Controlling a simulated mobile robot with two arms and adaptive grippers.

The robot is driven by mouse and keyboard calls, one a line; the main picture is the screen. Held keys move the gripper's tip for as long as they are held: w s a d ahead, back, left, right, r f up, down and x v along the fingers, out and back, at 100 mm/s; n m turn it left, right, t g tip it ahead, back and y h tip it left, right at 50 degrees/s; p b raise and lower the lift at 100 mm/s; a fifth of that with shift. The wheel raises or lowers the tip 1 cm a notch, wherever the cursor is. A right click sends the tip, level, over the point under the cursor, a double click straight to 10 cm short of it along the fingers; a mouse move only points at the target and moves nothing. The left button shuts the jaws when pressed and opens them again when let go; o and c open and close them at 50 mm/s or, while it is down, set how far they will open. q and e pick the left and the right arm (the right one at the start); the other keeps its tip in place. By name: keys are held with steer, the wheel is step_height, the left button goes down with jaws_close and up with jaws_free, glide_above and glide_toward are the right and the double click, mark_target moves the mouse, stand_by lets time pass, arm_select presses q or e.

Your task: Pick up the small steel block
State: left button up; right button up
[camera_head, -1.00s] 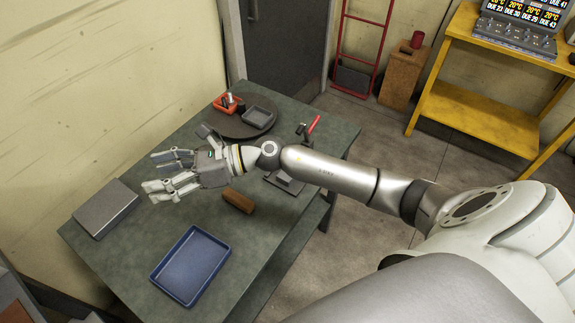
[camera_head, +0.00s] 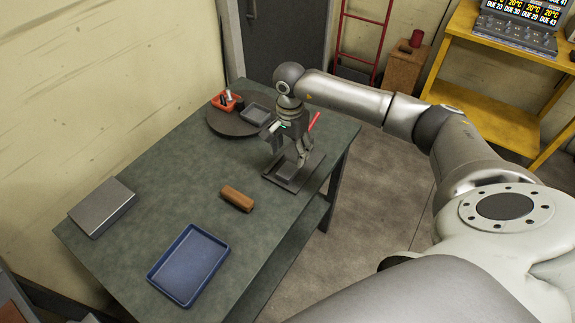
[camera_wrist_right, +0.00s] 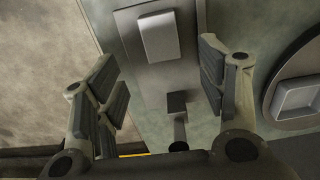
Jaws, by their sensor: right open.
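A small pale steel block (camera_wrist_right: 158,37) lies on a flat grey plate (camera_wrist_right: 128,30) at the top of the right wrist view. My right gripper (camera_head: 291,153) points down over the clamp fixture (camera_head: 295,181) near the right edge of the green bench. Its fingers are spread apart and empty. In the wrist view the right gripper (camera_wrist_right: 160,95) has the block beyond its fingertips, not between them. The gripper partly hides the fixture and block in the head view. My left gripper is not in view.
A red handle (camera_head: 314,121) rises close beside the right gripper. A round dark turntable (camera_head: 226,124) holds a red holder (camera_head: 227,101) and a grey tray (camera_head: 257,113). A brown block (camera_head: 237,199), blue tray (camera_head: 190,264) and grey box (camera_head: 102,207) rest on the bench (camera_head: 160,180).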

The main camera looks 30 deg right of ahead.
mark_target(287, 170)
step_height(287, 170, down, 2)
steer(key=shift+f+b, duration=0.25)
steer(key=shift+b, duration=0.1)
steer(key=f+b, duration=0.1)
steer(key=f, duration=0.3)
steer(key=shift+s+a+f+b, duration=0.1)
steer(key=shift+a+b, duration=0.3)
steer(key=shift+f, duration=0.45)
steer(key=shift+r, duration=0.1)
steer(key=shift+c, duration=1.3)
jaws_close()
